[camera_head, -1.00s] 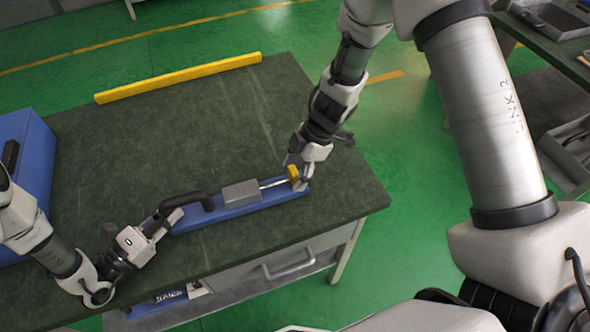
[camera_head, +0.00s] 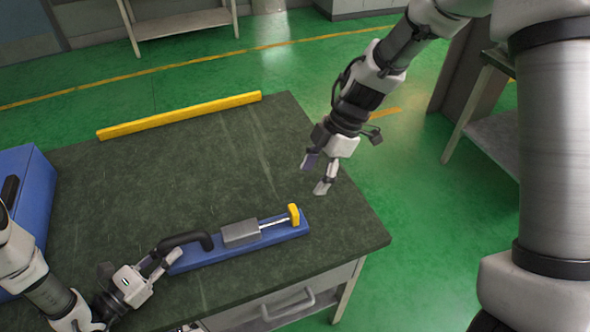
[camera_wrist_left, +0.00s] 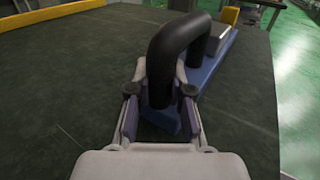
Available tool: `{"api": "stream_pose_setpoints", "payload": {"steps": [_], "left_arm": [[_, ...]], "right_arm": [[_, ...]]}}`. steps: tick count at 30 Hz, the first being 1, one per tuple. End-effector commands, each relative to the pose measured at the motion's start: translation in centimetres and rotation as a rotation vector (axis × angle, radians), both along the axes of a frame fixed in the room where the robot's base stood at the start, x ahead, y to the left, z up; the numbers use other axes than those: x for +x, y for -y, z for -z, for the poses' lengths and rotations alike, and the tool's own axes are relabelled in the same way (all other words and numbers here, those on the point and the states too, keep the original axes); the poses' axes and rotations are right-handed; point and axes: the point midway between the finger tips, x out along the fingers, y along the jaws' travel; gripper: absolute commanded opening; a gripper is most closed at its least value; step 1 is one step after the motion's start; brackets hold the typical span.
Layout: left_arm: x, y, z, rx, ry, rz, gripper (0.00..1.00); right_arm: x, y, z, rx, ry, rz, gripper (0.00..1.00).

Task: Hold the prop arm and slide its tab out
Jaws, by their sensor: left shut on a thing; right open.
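The prop arm is a long blue bar (camera_head: 222,252) lying on the dark table, with a black curved handle (camera_head: 190,239) at its left end. A grey block (camera_head: 240,233) sits on the bar. A thin silver rod (camera_head: 274,224) runs from it to an upright yellow tab (camera_head: 294,215) near the right end. My left gripper (camera_head: 165,260) is shut on the near leg of the handle, which stands between its fingers in the left wrist view (camera_wrist_left: 158,95). My right gripper (camera_head: 319,177) is open and empty, above and beyond the tab, clear of it.
A yellow strip (camera_head: 180,115) lies along the table's far edge. A blue box (camera_head: 36,195) stands at the left. The dark table top (camera_head: 120,190) is clear behind the bar. The near edge has a drawer (camera_head: 270,310) below.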

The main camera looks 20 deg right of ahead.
Motion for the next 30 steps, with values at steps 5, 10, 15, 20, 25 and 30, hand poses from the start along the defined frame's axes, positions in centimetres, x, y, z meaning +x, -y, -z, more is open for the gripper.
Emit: {"api": "stream_pose_setpoints", "payload": {"steps": [5,10,15,20,25,30], "left_arm": [[0.0,0.0,0.0,0.000,0.000,-0.001,0.49],[0.0,0.0,0.0,0.000,0.000,-0.001,0.49],[-0.1,-0.2,0.0,0.000,0.000,-0.002,0.49],[-1.2,-2.3,0.0,-0.001,-0.002,-0.007,0.49],[-3.5,-6.1,0.0,-0.002,-0.001,-0.010,0.49],[-5.4,-9.2,0.0,-0.001,0.000,-0.007,0.49]], "right_arm": [[0.0,0.0,0.0,0.000,0.000,0.000,0.62],[0.0,0.0,0.0,0.000,0.000,0.000,0.62],[0.0,0.0,0.0,0.000,0.000,0.000,0.62],[0.0,0.0,0.0,0.000,0.000,0.000,0.62],[0.0,0.0,0.0,0.000,0.000,0.000,0.62],[0.0,0.0,0.0,0.000,0.000,0.000,0.62]]}}
